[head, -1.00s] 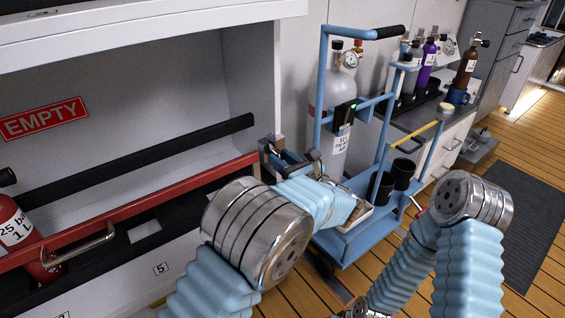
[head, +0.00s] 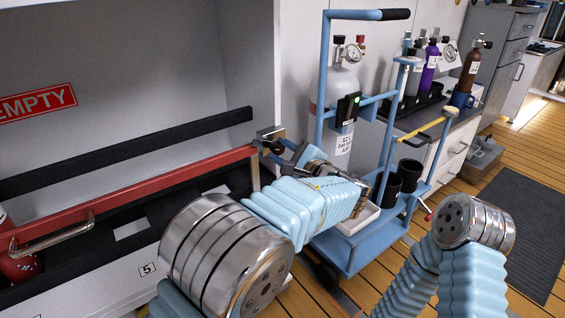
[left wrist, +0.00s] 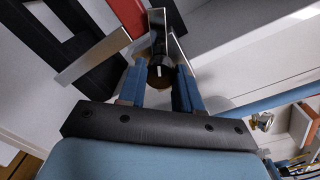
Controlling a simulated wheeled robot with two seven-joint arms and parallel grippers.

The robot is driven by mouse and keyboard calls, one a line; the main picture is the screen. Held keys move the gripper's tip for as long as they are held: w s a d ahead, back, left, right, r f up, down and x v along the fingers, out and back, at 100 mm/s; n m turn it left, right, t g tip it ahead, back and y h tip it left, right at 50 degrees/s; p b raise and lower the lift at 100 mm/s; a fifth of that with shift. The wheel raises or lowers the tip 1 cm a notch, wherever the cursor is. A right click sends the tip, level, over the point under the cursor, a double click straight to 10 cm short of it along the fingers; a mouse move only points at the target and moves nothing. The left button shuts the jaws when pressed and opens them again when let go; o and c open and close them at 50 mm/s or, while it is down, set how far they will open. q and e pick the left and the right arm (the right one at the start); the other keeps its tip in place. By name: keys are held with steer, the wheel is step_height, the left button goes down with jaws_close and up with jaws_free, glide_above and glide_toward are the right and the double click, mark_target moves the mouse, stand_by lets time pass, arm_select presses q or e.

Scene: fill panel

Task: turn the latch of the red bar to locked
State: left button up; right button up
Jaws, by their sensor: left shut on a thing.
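The red bar (head: 135,190) runs across the front of the rack, and its right end meets the post by the latch (head: 268,138). In the left wrist view the end of the red bar (left wrist: 117,14) shows at the top, beside a metal bracket. The latch's dark round knob (left wrist: 160,74) with a short white mark lies between my fingertips. My left gripper (head: 277,148) is at the latch, and in the left wrist view its blue fingers (left wrist: 160,82) are shut on the knob. The latch's setting cannot be read surely. My right gripper is out of view.
A blue trolley (head: 358,248) with a grey gas cylinder (head: 340,100) stands just right of the latch. Black padded rails (head: 130,150) lie behind the red bar. A red cylinder (head: 18,262) stands at the far left.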

arm_select(q)
steer(key=shift+f+n+b, duration=0.15)
steer(key=shift+n+b, duration=0.65)
steer(key=shift+n, duration=0.4)
steer(key=shift+s+n+b, duration=0.1)
steer(key=shift+n+b, duration=0.2)
steer(key=shift+n, duration=0.9)
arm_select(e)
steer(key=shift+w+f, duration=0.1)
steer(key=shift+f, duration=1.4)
arm_select(q)
steer(key=o, duration=1)
steer(key=shift+o, duration=0.2)
steer(key=p+v, duration=0.1)
steer(key=v, duration=1.2)
steer(key=shift+s+p, duration=0.4)
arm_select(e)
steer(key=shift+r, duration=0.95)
arm_select(q)
steer(key=shift+d, duration=0.2)
